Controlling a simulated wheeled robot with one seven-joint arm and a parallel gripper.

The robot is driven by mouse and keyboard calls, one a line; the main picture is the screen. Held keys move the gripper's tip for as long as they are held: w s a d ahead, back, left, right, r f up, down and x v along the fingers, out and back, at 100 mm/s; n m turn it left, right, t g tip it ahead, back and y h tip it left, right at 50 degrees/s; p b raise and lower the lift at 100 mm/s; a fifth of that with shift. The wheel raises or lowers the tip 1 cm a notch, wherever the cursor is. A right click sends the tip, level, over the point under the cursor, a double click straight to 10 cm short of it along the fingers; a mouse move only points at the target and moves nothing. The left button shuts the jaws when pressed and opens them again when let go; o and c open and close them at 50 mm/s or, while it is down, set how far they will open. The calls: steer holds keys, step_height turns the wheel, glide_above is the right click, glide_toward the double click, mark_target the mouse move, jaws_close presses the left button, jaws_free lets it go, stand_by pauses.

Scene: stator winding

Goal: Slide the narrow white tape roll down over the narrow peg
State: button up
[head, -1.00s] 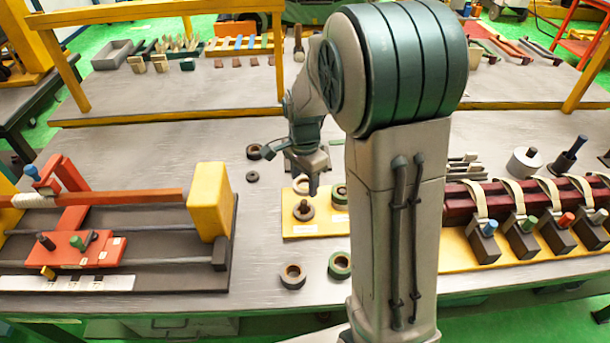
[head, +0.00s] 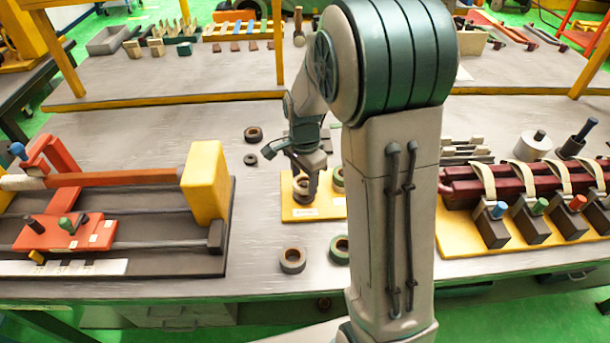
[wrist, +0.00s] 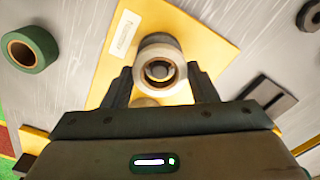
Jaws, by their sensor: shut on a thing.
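My gripper (wrist: 160,88) is shut on the white tape roll (wrist: 147,62), one finger on each side of it, over the yellow board (wrist: 122,62). The wrist view looks down into the roll's hole, where a round peg top (wrist: 159,71) shows roughly centred. How far the peg reaches into the roll cannot be told. In the head view my gripper (head: 306,186) is low over the board (head: 298,213), and a dark brown ring shows at its fingertips. The white roll is mostly hidden there.
A brown roll (head: 292,261) and a green roll (head: 339,250) lie in front of the board. Dark rolls (head: 253,134) lie behind it. A red-and-yellow fixture (head: 208,190) stands left.

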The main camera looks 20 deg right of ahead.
steer(key=o, duration=1)
steer(key=shift+o, duration=0.2)
step_height(320, 180, up, 14)
steer(key=shift+f, duration=0.15)
steer(key=s+f+n+t, duration=0.2)
steer(key=s+n+t, duration=0.1)
steer(key=s+n, duration=1)
steer(key=s, duration=0.6)
steer(key=shift+n, duration=0.3)
